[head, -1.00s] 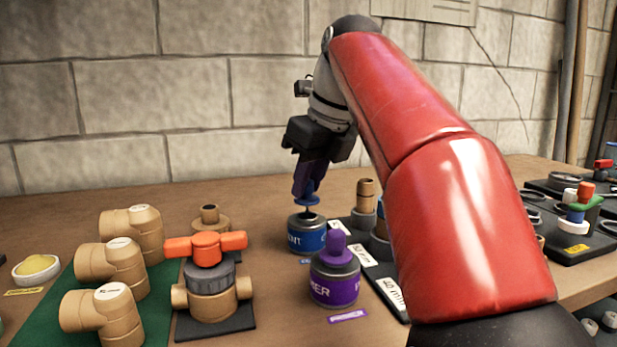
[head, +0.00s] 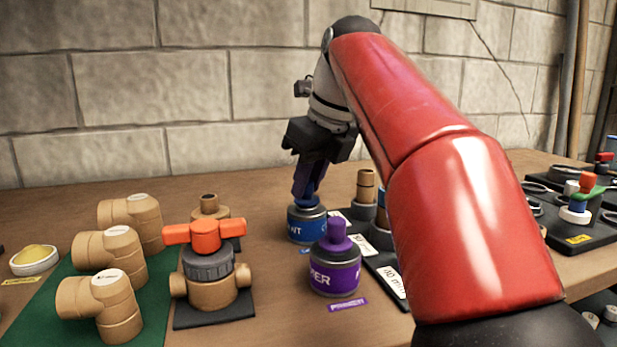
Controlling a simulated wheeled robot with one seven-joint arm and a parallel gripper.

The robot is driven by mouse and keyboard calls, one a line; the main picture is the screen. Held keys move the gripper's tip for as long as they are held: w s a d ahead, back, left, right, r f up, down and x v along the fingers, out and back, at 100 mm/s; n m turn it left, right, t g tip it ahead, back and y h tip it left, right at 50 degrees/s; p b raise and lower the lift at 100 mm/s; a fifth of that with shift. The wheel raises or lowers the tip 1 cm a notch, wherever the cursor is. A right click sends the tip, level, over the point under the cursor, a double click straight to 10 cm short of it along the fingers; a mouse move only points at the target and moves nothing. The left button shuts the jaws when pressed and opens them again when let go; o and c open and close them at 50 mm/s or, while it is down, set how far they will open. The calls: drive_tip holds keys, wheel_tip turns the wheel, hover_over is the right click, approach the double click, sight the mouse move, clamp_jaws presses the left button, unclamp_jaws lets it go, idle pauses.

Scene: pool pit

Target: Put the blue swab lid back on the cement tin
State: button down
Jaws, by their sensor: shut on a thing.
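The blue cement tin (head: 304,229) stands upright on the bench, just behind and left of the purple primer tin. The blue swab lid (head: 307,202) is at the top of the cement tin, with no gap showing between lid and tin from here. My gripper (head: 306,190) points down over the tin and is shut on the lid's blue knob. The gripper hides most of the knob. Whether the lid is fully seated, I cannot tell.
The purple primer tin (head: 335,270) with its purple lid stands close in front. A valve with an orange handle (head: 205,236) and tan elbows (head: 110,258) on a green mat stand left. A dark rack with fittings (head: 383,262) is close on the right.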

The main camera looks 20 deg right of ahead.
drive_tip(key=shift+f, duration=0.25)
idle(0.5)
drive_tip(key=c, duration=0.8)
unclamp_jaws()
wheel_tip(320, 180, up, 3)
drive_tip(key=p, duration=0.3)
drive_tip(key=shift+r, duration=0.1)
drive_tip(key=shift+r+p, duration=0.6)
drive_tip(key=shift+r, duration=1.85)
